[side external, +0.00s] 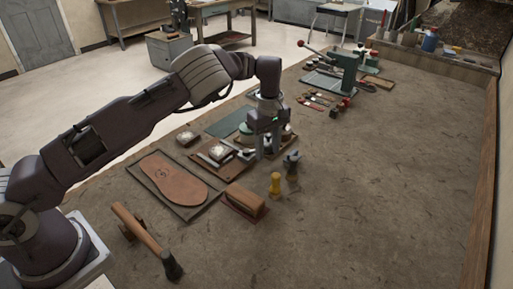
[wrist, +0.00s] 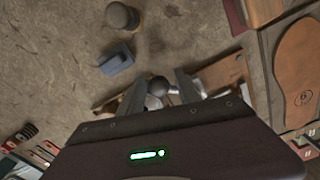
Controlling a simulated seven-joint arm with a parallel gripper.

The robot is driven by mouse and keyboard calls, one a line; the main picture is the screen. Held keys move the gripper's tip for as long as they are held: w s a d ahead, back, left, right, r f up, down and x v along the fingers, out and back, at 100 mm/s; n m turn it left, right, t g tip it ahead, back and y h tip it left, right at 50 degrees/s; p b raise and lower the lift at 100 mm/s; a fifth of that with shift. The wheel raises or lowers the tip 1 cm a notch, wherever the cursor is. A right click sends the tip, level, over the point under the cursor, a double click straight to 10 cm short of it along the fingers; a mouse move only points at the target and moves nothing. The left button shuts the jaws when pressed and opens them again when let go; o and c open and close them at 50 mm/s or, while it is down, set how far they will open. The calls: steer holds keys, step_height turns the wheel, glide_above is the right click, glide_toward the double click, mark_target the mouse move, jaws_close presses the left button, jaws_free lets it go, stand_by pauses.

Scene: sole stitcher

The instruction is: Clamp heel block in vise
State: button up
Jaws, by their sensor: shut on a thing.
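My gripper (side external: 264,153) is low over the tray of small tins and pots near the middle of the bench. In the wrist view my gripper (wrist: 160,82) has its two fingers apart, with a small item with a dark round knob (wrist: 158,86) between them. Its lower part is hidden, and I cannot tell whether it is the heel block. The green vise (side external: 346,68), with red-knobbed handles, stands at the far end of the bench, well away from my gripper. I cannot see whether its jaws hold anything.
A wooden block on a red base (side external: 245,200), a yellow tool (side external: 275,184) and a dark grey tool (side external: 291,165) stand close by. A leather sole (side external: 173,180) lies on a board. A hammer (side external: 145,238) lies in front. The bench's right side is clear.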

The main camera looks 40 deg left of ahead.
steer(key=shift+w+r, duration=0.1)
steer(key=shift+s+d, duration=0.2)
steer(key=shift+s, duration=0.4)
steer(key=shift+s+d, duration=0.2)
steer(key=shift+s, duration=0.4)
steer(key=shift+s+d, duration=0.15)
steer(key=shift+s, duration=1.15)
steer(key=shift+s+a, duration=0.3)
steer(key=shift+s, duration=0.45)
